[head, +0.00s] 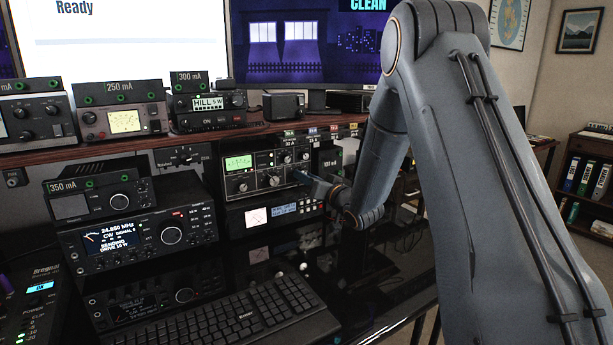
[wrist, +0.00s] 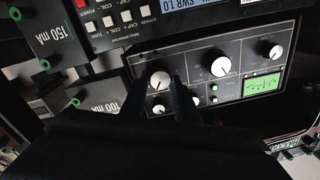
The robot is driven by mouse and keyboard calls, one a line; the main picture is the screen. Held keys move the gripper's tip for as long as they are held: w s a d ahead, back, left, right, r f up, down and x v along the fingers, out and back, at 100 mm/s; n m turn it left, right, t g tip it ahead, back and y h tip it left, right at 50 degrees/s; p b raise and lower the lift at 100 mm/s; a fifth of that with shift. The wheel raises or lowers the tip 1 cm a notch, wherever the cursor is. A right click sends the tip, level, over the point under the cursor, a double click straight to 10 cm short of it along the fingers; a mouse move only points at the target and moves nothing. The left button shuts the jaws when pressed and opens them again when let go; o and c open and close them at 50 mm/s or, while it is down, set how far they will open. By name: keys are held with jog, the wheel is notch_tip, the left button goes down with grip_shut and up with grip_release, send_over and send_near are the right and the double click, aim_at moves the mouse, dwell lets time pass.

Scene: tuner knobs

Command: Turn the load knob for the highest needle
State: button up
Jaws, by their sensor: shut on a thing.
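The tuner (head: 262,158) is a black-faced box on the desk, with a green lit meter (head: 238,163) at its upper left. In the wrist view the tuner is upside down, and its green meter (wrist: 263,86) is at the right; the needle is too small to read. Large pale knobs line the face: one near the meter (wrist: 268,50), a middle one (wrist: 220,66), and the far one (wrist: 160,80). My gripper (wrist: 163,75) is shut on that far knob, with a dark finger on each side. My gripper (head: 304,177) also reaches the tuner's lower right in the head view. Knob labels are unreadable.
Below the tuner is another unit (head: 270,213) with a white dial and display. A radio (head: 140,235) stands left and a keyboard (head: 235,325) in front. A shelf (head: 130,140) with several labelled boxes runs above.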

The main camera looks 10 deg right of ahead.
jog(key=shift+m, duration=0.3)
jog(key=o, duration=1.1)
jog(key=shift+c, duration=0.2)
jog(key=v, duration=0.7)
jog(key=shift+s+d, duration=0.15)
jog(key=shift+s, duration=0.2)
dwell(0.8)
